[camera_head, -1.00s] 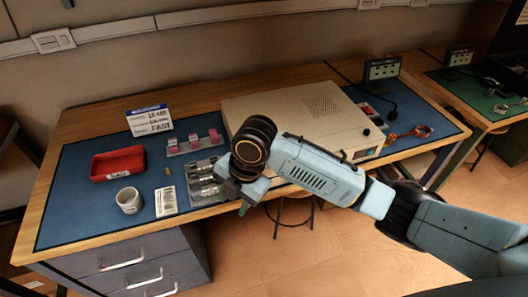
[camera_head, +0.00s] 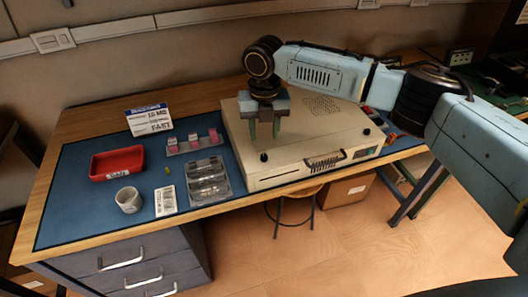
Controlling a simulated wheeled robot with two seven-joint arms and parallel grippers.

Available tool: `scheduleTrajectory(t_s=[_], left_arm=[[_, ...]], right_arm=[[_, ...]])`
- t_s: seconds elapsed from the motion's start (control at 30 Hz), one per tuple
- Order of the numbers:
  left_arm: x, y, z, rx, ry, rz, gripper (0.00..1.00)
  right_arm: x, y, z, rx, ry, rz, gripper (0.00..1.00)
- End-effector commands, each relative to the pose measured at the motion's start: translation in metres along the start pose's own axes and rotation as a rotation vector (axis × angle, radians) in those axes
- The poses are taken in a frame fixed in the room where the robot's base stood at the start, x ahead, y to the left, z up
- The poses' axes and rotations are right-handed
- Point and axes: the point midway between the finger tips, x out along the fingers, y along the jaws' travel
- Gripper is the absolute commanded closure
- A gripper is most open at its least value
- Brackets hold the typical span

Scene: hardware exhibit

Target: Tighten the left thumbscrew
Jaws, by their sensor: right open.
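The beige instrument box (camera_head: 240,135) stands on the blue-matted workbench. A black thumbscrew (camera_head: 264,157) stands on its top near the front left corner. My right gripper (camera_head: 264,132) is open and points down over the left part of the box top. I cannot tell whether the fingertips touch the lid. My left gripper is not in view.
My right arm crosses over the box's right side. A stool (camera_head: 296,212) is below.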

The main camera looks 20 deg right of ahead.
Motion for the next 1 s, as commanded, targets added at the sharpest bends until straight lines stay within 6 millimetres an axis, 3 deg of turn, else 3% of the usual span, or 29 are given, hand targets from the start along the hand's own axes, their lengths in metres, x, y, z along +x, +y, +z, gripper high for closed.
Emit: scheduleTrajectory(t_s=[0.2, 0.4, 0.83, 1.0], left_arm=[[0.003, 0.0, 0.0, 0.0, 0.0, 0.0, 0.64], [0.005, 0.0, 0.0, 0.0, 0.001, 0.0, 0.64], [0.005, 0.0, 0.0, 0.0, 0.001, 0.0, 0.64], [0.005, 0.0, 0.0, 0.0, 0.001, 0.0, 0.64]], right_arm=[[0.048, 0.001, -0.001, 0.001, 0.002, -0.001, 0.6], [0.073, 0.0, 0.0, 0.001, 0.0, 0.0, 0.6], [0.082, 0.001, 0.0, 0.001, -0.001, 0.0, 0.61], [0.081, 0.001, 0.0, 0.001, -0.001, 0.0, 0.83]])
